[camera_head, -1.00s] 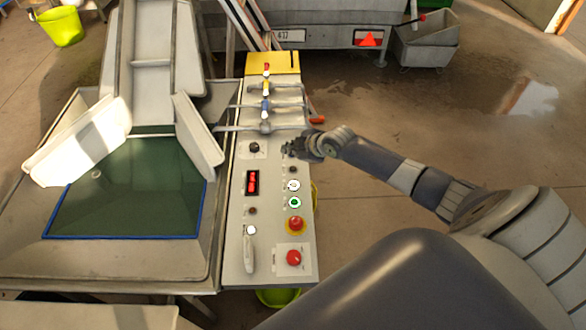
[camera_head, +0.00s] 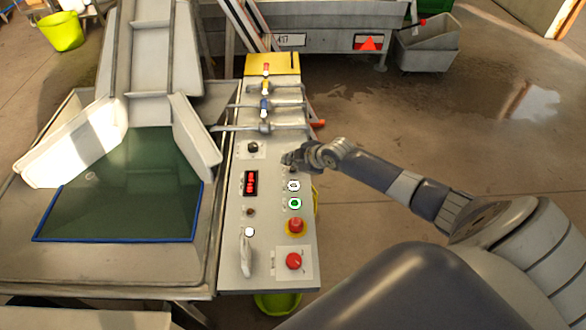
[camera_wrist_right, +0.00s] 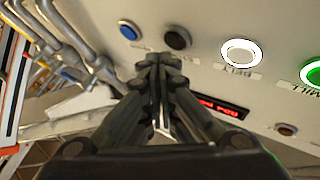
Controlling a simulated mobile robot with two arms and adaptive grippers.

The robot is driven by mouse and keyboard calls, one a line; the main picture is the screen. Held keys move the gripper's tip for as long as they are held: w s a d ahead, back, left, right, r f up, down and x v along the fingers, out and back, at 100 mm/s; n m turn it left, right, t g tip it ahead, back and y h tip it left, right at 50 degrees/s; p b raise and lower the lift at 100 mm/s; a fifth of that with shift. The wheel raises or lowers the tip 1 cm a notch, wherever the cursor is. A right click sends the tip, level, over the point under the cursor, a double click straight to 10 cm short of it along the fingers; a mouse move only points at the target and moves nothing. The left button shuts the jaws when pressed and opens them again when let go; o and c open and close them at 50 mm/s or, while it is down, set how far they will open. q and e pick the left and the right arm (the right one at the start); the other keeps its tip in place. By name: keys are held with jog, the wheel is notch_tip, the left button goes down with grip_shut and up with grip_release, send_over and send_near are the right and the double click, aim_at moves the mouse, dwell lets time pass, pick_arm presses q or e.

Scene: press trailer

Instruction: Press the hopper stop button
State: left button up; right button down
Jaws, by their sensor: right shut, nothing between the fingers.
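The control panel (camera_head: 272,215) runs down the middle of the head view. My right gripper (camera_head: 287,160) is shut and empty, over the panel's right part just above the white-lit button (camera_head: 294,185). In the right wrist view its closed fingertips (camera_wrist_right: 159,60) point at the panel, below a blue button (camera_wrist_right: 128,30) and a black button (camera_wrist_right: 177,38). To their right are the white-ringed button (camera_wrist_right: 241,52), labelled BELT, and a green-ringed one (camera_wrist_right: 312,73), labelled MILL. The labels by the blue and black buttons are unreadable, so I cannot tell which is hopper stop. Contact is unclear. My left gripper is out of view.
A red mushroom button (camera_head: 295,226) on yellow and a red knob (camera_head: 293,261) sit lower on the panel. Lever handles (camera_head: 264,105) cross its upper end. The hopper tray (camera_head: 120,205) lies left.

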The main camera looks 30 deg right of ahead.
aim_at(292, 170)
dwell(0.4)
jog(key=shift+f, duration=0.15)
dwell(0.4)
jog(key=shift+f+b, duration=0.3)
jog(key=shift+b, duration=0.05)
jog(key=shift+f+b, duration=0.3)
jog(key=shift+f, duration=0.1)
dwell(0.7)
jog(key=shift+r, duration=0.15)
jog(key=shift+r+p, duration=0.7)
jog(key=shift+p, duration=0.05)
notch_tip(292, 170, up, 5)
jog(key=p, duration=0.4)
